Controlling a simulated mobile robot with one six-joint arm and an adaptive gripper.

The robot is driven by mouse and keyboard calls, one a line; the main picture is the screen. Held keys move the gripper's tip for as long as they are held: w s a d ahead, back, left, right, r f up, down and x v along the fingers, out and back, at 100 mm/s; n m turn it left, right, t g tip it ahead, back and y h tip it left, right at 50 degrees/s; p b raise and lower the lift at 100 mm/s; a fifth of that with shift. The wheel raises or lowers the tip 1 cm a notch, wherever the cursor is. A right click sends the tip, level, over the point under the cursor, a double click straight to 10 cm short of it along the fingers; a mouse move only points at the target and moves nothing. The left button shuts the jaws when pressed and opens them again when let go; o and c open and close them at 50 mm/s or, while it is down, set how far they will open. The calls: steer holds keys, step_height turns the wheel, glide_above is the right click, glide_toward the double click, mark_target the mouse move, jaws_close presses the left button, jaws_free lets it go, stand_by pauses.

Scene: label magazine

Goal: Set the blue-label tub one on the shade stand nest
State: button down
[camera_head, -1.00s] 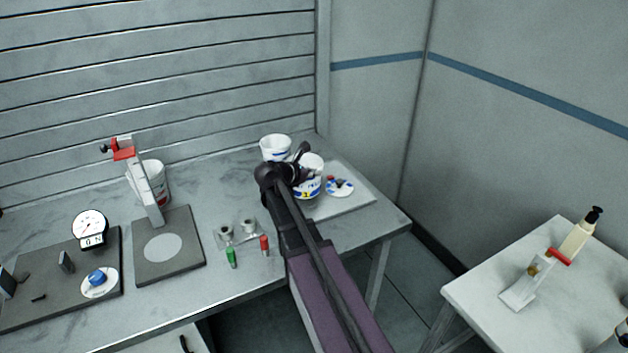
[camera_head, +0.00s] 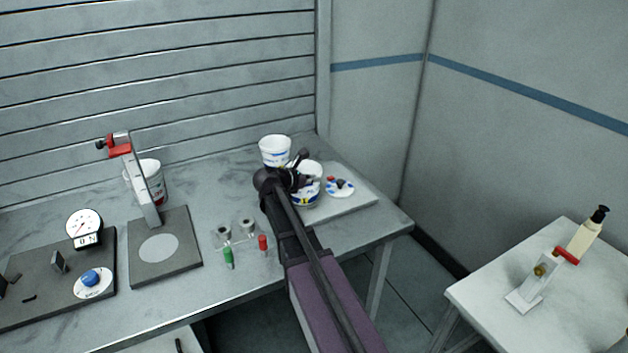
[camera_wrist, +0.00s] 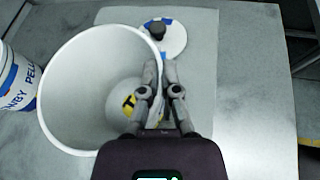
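A white open tub (camera_head: 305,197) with a blue label and a yellow mark is at the right end of the bench, at the pale plate (camera_head: 352,204). Its open mouth fills the left half of the wrist view (camera_wrist: 62,95). My gripper (camera_wrist: 161,72) is at the tub's right rim, one finger inside and one outside, closed on the wall. My arm hides part of the tub in the head view (camera_head: 298,178). Whether its base touches the plate is unclear. I cannot tell which fixture is the shade stand nest.
Another blue-marked tub (camera_head: 275,152) stands close behind, left of mine in the wrist view (camera_wrist: 18,82). A white disc with a dark knob (camera_head: 340,187) lies on the plate. A stand with a pale circle (camera_head: 160,248) and a red-marked tub (camera_head: 153,180) are further left.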

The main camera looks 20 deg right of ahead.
steer(key=shift+f, duration=0.15)
steer(key=c, duration=0.8)
jaws_free()
steer(key=shift+s+a+r+p, duration=0.15)
steer(key=shift+a+r+p, duration=0.15)
steer(key=shift+a+r, duration=0.15)
steer(key=p+v, duration=0.4)
steer(key=v, duration=0.7)
steer(key=shift+f, duration=0.15)
